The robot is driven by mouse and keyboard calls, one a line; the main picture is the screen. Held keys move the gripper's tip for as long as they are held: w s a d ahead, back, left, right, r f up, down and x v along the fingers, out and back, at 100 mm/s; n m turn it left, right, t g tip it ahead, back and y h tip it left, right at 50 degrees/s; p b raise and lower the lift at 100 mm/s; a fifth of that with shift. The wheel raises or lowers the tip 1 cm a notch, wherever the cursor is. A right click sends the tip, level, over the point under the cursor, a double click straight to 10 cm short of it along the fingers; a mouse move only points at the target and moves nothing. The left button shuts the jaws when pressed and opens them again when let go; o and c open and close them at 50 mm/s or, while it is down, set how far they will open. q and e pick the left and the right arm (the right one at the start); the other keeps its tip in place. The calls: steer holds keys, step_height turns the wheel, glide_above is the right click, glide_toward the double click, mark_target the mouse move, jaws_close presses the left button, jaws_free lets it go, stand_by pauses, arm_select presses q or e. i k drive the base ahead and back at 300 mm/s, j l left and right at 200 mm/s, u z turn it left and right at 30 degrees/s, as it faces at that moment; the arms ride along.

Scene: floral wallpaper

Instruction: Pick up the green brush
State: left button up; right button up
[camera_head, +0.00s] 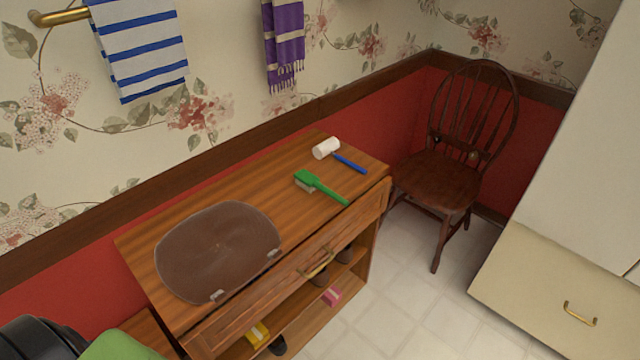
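The green brush (322,188) lies on the wooden cabinet top (300,222), near its right end. Its bristle head points to the upper left and its handle runs to the lower right, near the front edge. Nothing covers it. Neither of my grippers shows in the head view, so nothing of mine is seen near the brush.
A mallet with a white head (326,148) and blue handle lies just behind the brush. A brown lid-like panel (218,250) covers the cabinet's left half. A wooden chair (440,182) stands to the right. A black shape (36,338) and a green one (118,346) show at lower left.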

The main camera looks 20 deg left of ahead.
mark_target(309, 182)
steer(key=i+l+u, duration=0.4)
steer(key=i+l, duration=0.15)
steer(key=l, duration=0.2)
steer(key=i+l+u, duration=0.2)
steer(key=l, duration=0.2)
steer(key=i, duration=0.05)
